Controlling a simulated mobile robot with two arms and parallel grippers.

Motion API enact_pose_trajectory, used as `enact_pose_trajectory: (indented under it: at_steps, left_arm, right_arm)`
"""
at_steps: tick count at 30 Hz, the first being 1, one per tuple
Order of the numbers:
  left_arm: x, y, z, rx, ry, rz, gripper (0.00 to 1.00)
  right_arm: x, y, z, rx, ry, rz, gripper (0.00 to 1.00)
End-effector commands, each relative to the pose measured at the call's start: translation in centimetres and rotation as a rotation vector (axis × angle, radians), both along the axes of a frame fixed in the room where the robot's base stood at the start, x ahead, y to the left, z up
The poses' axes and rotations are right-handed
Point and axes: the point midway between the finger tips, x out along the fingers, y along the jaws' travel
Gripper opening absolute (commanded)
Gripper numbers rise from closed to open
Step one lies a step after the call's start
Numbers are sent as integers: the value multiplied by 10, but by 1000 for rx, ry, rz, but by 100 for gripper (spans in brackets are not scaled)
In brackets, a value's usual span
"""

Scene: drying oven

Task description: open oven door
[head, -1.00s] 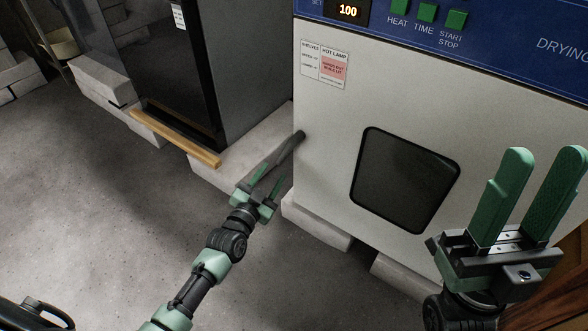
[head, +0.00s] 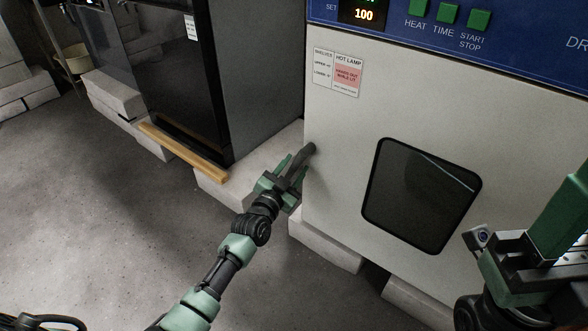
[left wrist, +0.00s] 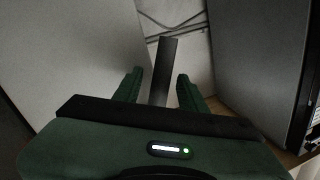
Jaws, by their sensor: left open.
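The drying oven's pale door (head: 335,185) has a dark window (head: 422,196) and looks shut. A dark bar handle (head: 308,152) sticks out at its left edge. My left gripper (head: 294,167) is open at the handle. In the left wrist view the bar (left wrist: 168,60) runs between the two green fingers of my left gripper (left wrist: 160,76), with a gap on either side. The handle's near part is hidden by the gripper in the head view. My right gripper (head: 565,215) is cut off at the right edge, with one finger showing.
A dark cabinet (head: 180,80) stands left of the oven, with a wooden strip (head: 183,152) at its foot. Pale blocks (head: 325,246) lie under the oven. The grey floor (head: 100,210) at the left is open. The control panel (head: 520,35) is above the door.

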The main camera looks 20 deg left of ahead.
Motion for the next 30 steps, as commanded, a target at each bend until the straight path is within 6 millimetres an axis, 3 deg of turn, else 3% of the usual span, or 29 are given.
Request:
enact_pose_trajectory:
  at_steps: [2, 6, 30]
  left_arm:
    - [0, 0, 0, 0, 0, 0, 39]
    - [0, 0, 0, 0, 0, 0, 0]
    - [0, 0, 0, 1, 0, 0, 0]
  right_arm:
    - [0, 0, 0, 0, 0, 0, 40]
    - [0, 0, 0, 0, 0, 0, 40]
    - [0, 0, 0, 0, 0, 0, 40]
